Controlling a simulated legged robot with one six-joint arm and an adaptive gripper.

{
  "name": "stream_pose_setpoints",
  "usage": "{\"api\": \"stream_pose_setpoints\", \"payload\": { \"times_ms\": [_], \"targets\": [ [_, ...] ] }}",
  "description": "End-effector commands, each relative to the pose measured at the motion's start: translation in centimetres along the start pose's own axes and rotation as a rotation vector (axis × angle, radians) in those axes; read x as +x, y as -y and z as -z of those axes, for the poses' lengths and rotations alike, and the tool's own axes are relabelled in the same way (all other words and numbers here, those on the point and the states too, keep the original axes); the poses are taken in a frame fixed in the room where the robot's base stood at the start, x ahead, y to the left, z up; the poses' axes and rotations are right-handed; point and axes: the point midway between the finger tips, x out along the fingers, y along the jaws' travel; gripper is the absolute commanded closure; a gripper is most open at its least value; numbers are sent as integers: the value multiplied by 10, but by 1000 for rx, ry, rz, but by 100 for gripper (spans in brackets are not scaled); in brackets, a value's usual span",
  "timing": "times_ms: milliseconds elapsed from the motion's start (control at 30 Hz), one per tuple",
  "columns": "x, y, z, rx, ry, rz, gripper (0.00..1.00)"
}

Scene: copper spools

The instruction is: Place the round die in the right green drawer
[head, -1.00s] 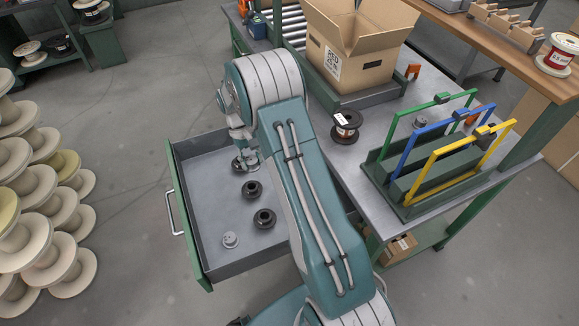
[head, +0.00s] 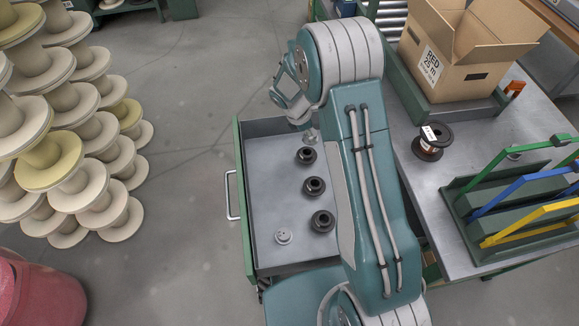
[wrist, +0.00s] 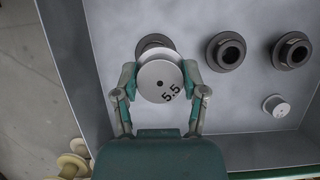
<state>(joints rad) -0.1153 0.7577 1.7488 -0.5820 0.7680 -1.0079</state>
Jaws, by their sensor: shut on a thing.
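The round die (wrist: 158,88) is a pale grey disc marked 5.5, held between the two fingers of my gripper (wrist: 161,84). In the head view my gripper (head: 304,125) is at the far end of the open green drawer (head: 248,215), with the grey die (head: 312,136) just showing below its fingers. The die is over the drawer's inside. A dark round piece (wrist: 153,43) is partly hidden behind it in the wrist view. Whether the die touches the drawer floor or that piece, I cannot tell.
The drawer also holds dark round pieces (head: 314,187) in a row and a small grey one (head: 283,235). Bare floor is left of the row. The bench at right bears a copper spool (head: 431,141), a cardboard box (head: 462,60) and a coloured-handle rack (head: 530,200).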

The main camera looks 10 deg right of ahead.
Motion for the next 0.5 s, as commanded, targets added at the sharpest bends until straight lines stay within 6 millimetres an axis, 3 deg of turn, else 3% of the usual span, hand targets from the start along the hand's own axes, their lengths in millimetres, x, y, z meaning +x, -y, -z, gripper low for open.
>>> {"api": "stream_pose_setpoints", "payload": {
  "times_ms": [333,500],
  "targets": [
    [2,6,83,-3,0,-1,100],
    [20,8,116,-1,0,2,100]
  ]
}}
